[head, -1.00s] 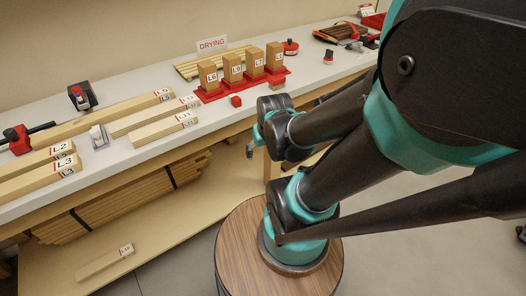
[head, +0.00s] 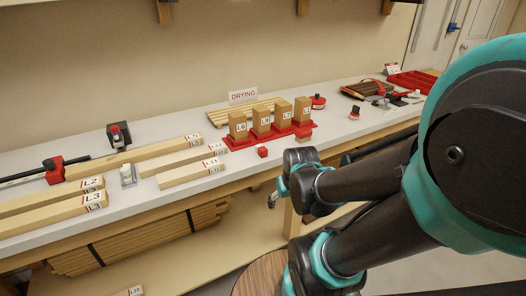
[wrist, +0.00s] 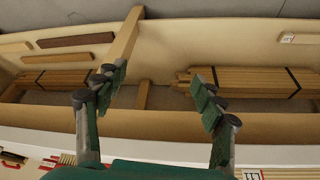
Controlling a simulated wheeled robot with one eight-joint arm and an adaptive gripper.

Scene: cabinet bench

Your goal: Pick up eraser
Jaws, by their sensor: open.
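I cannot pick out an eraser for certain. In the head view my gripper is mostly hidden by my wrist, near the bench's front edge.
The white bench (head: 330,143) carries long labelled boards (head: 140,157) at left and a red stand (head: 238,143) holding labelled blocks. A DRYING sign (head: 243,96) stands behind. A red tray (head: 410,84) and small tools lie at the right. Strapped lumber (wrist: 245,82) lies below.

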